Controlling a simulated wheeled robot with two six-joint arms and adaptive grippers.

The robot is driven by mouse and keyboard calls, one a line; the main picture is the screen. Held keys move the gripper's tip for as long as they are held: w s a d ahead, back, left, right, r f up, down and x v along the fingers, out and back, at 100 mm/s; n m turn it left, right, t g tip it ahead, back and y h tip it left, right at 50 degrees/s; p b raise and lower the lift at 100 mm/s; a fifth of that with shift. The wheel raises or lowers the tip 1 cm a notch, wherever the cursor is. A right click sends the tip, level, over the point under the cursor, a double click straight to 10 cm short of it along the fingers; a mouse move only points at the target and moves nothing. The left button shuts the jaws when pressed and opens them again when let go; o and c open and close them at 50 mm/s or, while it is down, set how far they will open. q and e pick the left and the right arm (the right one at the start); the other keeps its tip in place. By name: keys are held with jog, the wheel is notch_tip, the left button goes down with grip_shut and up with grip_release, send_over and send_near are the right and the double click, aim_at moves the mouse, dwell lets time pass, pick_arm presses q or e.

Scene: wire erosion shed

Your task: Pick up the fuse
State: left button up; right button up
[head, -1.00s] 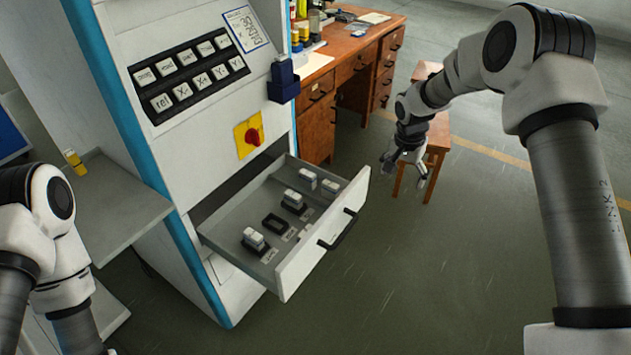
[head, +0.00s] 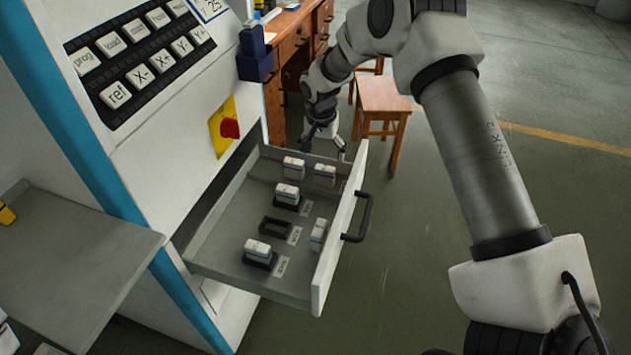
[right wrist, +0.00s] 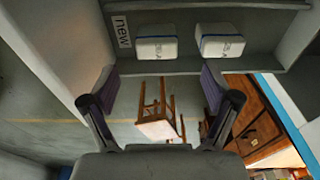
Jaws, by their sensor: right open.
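Several white block fuses are in the open drawer (head: 225,235). Two stand in black sockets, a front fuse (head: 257,248) and a middle fuse (head: 288,192); an empty socket (head: 276,227) lies between them. Two more stand near the drawer's far end, a left fuse (head: 294,168) and a right fuse (head: 324,175). Another fuse (head: 318,234) stands by the front panel. My right gripper (head: 322,138) is open and empty at the drawer's far side. In the right wrist view two fuses (right wrist: 156,46) (right wrist: 217,44) show beyond its spread fingers (right wrist: 158,92).
The machine cabinet (head: 175,110) with buttons and a red switch (head: 229,127) rises above the drawer. A dark blue holder (head: 255,64) hangs on its corner. A wooden stool (head: 383,105) and desk stand behind. A grey shelf (head: 65,265) is at left. Right floor is clear.

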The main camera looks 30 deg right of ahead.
aim_at(325, 168)
jog(key=f, duration=0.5)
jog(key=d+f, duration=0.1)
jog(key=f, duration=0.1)
jog(key=shift+w+d+f+p, duration=0.1)
jog(key=shift+w+f+p, duration=0.15)
jog(key=shift+w+p, duration=0.05)
jog(key=shift+s+r, duration=0.1)
jog(key=c, duration=1.3)
